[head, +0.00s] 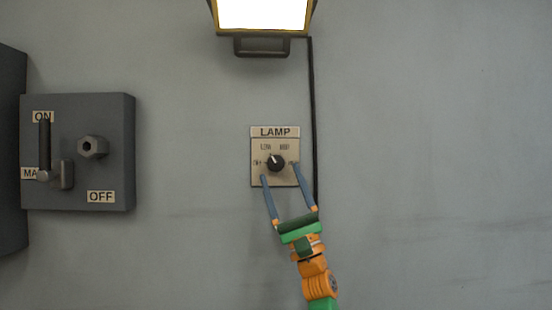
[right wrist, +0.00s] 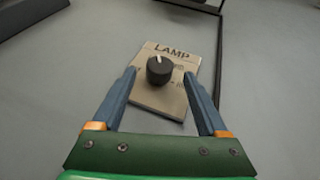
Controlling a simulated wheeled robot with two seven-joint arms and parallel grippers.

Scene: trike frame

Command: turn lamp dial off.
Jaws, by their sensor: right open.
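The lamp dial (head: 275,162) is a round black knob on a beige plate (head: 260,180) labelled LAMP, fixed to the grey wall. Its white pointer mark leans up and slightly left, towards the left one of the two upper labels; the OFF label is at its left. The lamp (head: 262,14) above glows white. My right gripper (head: 279,172) is open, its two blue fingers at either side of the dial's lower part. In the right wrist view the dial (right wrist: 159,70) sits between and beyond the fingertips, seemingly untouched. My left gripper is not in view.
A dark grey switch box (head: 115,150) with a lever (head: 45,145), a hex knob and ON and OFF labels is on the wall at left. A black cable (head: 313,120) runs down just right of the plate. The wall at right is bare.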

